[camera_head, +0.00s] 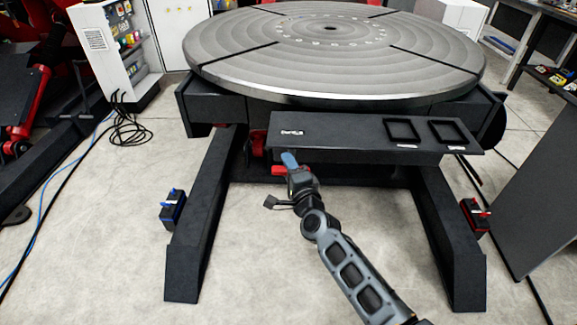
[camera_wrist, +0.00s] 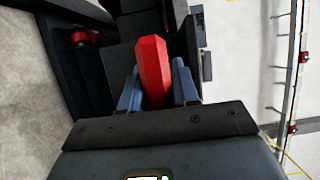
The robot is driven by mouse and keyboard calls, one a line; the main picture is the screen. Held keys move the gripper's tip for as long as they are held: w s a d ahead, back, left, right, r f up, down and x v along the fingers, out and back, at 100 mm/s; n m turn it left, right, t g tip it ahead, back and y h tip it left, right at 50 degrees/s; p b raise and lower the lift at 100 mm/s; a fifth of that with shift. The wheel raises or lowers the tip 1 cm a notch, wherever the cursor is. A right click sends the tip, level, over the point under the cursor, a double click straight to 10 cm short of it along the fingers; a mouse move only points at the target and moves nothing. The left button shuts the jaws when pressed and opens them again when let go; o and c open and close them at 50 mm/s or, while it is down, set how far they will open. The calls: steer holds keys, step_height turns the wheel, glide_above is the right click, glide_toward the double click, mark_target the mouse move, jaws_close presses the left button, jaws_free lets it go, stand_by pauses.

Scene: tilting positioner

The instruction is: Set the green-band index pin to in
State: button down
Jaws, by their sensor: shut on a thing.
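My gripper (camera_head: 289,159) is below the front edge of the dark shelf on the positioner. In the wrist view its blue fingers (camera_wrist: 156,78) stand either side of a red faceted bar (camera_wrist: 153,66) and are shut on it. The red bar also shows in the head view (camera_head: 278,170), close to the fingers. What the far end of the bar joins is hidden. I see no green band on any pin, so I cannot tell whether this bar belongs to the green-band index pin, or whether that pin is in or out.
The shelf (camera_head: 345,132) overhangs the gripper, with the round table (camera_head: 330,75) behind it. The base's left leg (camera_head: 203,220) and right leg (camera_head: 447,235) flank my arm. A blue-marked box (camera_head: 172,210) and a red-marked box (camera_head: 474,218) sit outside them. Floor between the legs is clear.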

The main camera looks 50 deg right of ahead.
steer(key=w+d+b, duration=0.1)
steer(key=w+d, duration=0.1)
steer(key=d, duration=0.1)
steer(key=shift+w+f+b, duration=0.1)
steer(key=shift+w+b, duration=0.1)
steer(key=shift+b, duration=0.1)
steer(key=c, duration=1.2)
jaws_free()
steer(key=shift+d, duration=0.15)
steer(key=v, duration=0.7)
steer(key=shift+s+a+p, duration=0.25)
steer(key=shift+s+p, duration=0.05)
